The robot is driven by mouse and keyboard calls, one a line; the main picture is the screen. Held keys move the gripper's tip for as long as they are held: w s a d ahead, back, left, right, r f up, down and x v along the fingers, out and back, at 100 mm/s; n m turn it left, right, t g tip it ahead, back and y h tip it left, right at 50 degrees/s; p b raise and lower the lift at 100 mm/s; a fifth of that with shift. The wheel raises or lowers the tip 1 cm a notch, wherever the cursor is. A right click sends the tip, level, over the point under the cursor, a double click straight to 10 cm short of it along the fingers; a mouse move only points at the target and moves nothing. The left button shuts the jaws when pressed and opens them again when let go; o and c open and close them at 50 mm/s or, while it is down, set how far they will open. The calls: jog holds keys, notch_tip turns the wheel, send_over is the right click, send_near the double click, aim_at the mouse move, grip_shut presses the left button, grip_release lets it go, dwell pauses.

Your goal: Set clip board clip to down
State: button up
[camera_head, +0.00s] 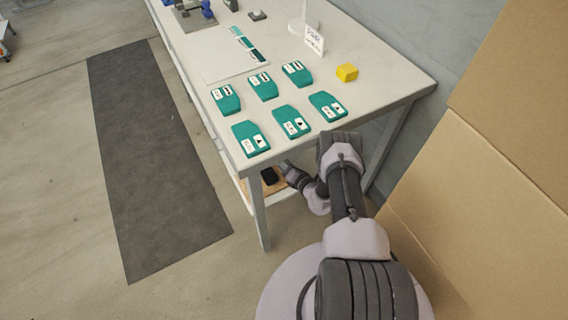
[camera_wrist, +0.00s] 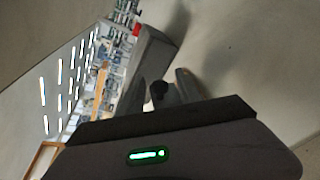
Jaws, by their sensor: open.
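I cannot clearly make out a clipboard or its clip in either view. In the head view a flat white sheet or board (camera_head: 222,62) lies on the table, with a row of dark and teal strips (camera_head: 249,45) along its right edge. I cannot tell whether it has a clip. My gripper (camera_wrist: 166,90) is open in the wrist view, its two grey fingers apart. A small dark shape shows between them, and I cannot tell what it is. In the head view my forearm hangs beside the table's near end, below the top, and the gripper's tips are not clear there.
Several teal cards (camera_head: 263,86) lie in two rows on the white table (camera_head: 365,75). A cardboard-coloured panel (camera_head: 480,190) is close on the right. A dark mat (camera_head: 150,160) lies on open floor.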

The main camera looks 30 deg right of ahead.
aim_at(275, 172)
grip_shut()
jog(key=shift+a, duration=0.1)
dwell(0.3)
jog(key=shift+a+n+h, duration=0.4)
jog(key=shift+n, duration=0.6)
jog(key=a+n+h, duration=0.1)
jog(key=n, duration=0.1)
jog(key=shift+a+f+n, duration=0.15)
jog(key=shift+n, duration=0.25)
jog(key=n, duration=0.1)
jog(key=a+n+h, duration=0.1)
jog(key=shift+f+n, duration=0.3)
jog(key=shift+a+f+n+t+h, duration=0.35)
jog(key=shift+n+h, duration=0.35)
jog(key=shift+n, duration=0.4)
